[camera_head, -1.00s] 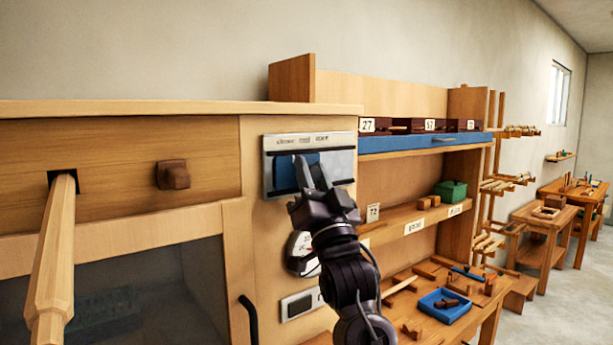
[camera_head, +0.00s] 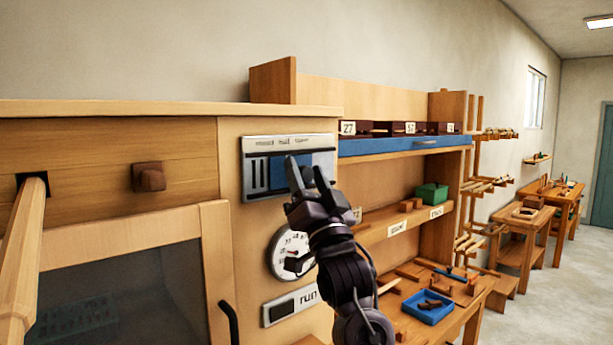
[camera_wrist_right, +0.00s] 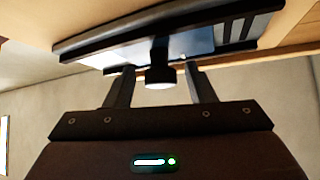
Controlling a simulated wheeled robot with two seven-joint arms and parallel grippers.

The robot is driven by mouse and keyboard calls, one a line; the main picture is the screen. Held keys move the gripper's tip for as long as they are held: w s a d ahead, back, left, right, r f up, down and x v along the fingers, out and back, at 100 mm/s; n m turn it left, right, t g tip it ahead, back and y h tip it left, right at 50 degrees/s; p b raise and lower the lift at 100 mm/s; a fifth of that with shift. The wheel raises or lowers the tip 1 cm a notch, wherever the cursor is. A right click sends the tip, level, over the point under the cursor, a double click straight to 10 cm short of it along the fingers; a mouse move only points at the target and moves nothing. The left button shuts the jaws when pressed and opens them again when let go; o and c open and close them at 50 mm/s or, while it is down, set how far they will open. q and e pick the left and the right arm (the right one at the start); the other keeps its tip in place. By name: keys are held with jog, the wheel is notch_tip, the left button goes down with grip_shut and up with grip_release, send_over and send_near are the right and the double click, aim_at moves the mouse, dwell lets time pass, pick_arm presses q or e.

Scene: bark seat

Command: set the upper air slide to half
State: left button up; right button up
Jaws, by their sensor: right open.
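The upper air slide is a grey metal plate (camera_head: 262,146) on the wooden cabinet front, with small blurred words along its top. Its blue slider (camera_head: 324,160) covers the middle and right of the window; dark upright slots (camera_head: 260,174) show uncovered at the left. My right gripper (camera_head: 305,172) is in front of the slider and partly hides it. In the right wrist view the slider's dark knob (camera_wrist_right: 160,76) stands between the two open fingers (camera_wrist_right: 160,88), with a gap on each side. My left gripper is not in view.
Below the plate are a round dial (camera_head: 285,247) and a "run" panel (camera_head: 284,307). A wooden pole (camera_head: 20,255) sticks out of the cabinet at the left, near a wooden knob (camera_head: 149,177). Shelves (camera_head: 375,235) and a workbench with a blue tray (camera_head: 428,308) stand to the right.

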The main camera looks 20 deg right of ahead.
aim_at(308, 180)
jog(key=b+v, duration=0.3)
jog(key=v, duration=0.3)
jog(key=shift+f+b, duration=0.2)
jog(key=shift+b, duration=0.1)
jog(key=shift+s+f, duration=0.3)
jog(key=shift+s, duration=0.25)
jog(key=shift+d, duration=0.1)
